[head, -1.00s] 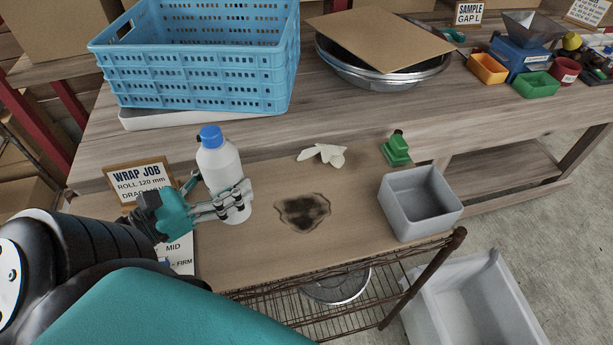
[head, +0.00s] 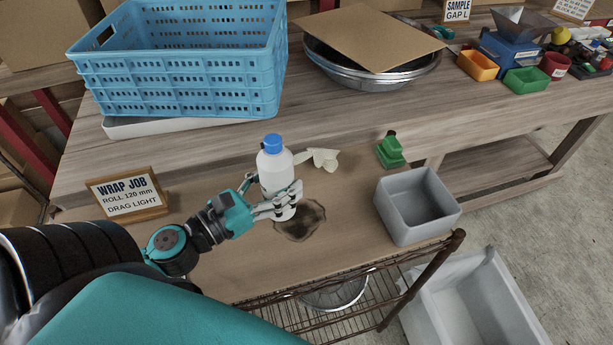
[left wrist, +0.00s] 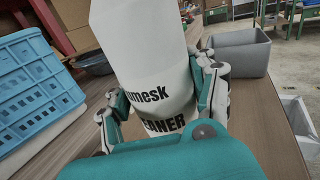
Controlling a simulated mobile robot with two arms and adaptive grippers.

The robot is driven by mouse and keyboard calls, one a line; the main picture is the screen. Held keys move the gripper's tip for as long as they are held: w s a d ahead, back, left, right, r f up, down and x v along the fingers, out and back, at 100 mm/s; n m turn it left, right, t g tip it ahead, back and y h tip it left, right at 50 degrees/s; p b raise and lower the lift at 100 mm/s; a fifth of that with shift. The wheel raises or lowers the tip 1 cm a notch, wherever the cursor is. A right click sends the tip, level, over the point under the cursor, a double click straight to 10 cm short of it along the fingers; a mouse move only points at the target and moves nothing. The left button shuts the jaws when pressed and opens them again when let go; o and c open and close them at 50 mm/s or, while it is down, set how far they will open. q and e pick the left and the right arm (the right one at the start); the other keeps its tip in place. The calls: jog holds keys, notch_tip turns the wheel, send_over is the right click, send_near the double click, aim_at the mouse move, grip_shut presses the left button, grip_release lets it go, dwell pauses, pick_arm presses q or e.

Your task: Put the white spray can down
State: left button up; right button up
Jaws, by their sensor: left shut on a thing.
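The white spray can (head: 275,167) has a blue cap and stands upright in the head view, at the left edge of a dark stain (head: 303,222) on the wooden bench top. My left gripper (head: 281,203) is shut on its lower part. In the left wrist view the can (left wrist: 145,60) fills the middle, with black lettering on it, between the fingers of my left gripper (left wrist: 163,105). I cannot tell whether its base touches the surface. My right gripper is not in view.
A grey bin (head: 416,217) stands right of the can. A pale glove (head: 321,158) and a green object (head: 391,152) lie behind. A blue crate (head: 180,75) and a sign (head: 127,195) are to the left. Bare wood lies between stain and bin.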

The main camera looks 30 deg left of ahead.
pick_arm(q)
jog(key=w+d+f, duration=0.2)
jog(key=w, duration=0.1)
jog(key=w+d+f, duration=0.1)
jog(key=shift+w+f+p, duration=0.3)
jog(key=shift+f+p, duration=0.1)
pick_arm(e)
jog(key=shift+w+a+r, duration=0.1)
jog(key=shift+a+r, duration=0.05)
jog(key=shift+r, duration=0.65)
pick_arm(q)
jog(key=shift+f, duration=0.15)
jog(key=shift+f, duration=0.15)
jog(key=o, duration=1.6)
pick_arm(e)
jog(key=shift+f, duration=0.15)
